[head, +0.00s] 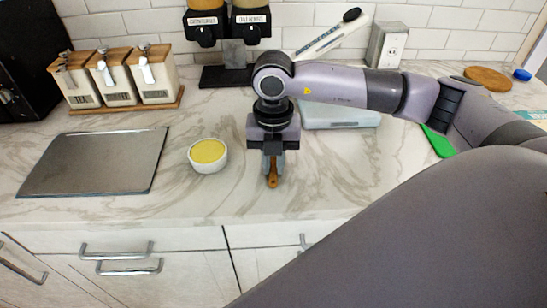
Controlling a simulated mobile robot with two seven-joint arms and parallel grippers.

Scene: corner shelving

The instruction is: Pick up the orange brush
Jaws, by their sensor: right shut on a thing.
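My right gripper (272,165) points down over the counter near its front edge, in the middle of the head view. It is shut on the orange brush (272,181). Only a small orange-brown part of the brush shows below the fingers; the rest is hidden by the gripper. I cannot tell whether the brush touches the counter. My left gripper is not in view.
A white bowl with yellow contents (208,155) stands just left of the gripper. A grey metal tray (98,162) lies further left. Wooden-lidded canisters (115,78) and dispensers (228,22) stand behind. A pale box (340,113) and a green item (438,141) lie right.

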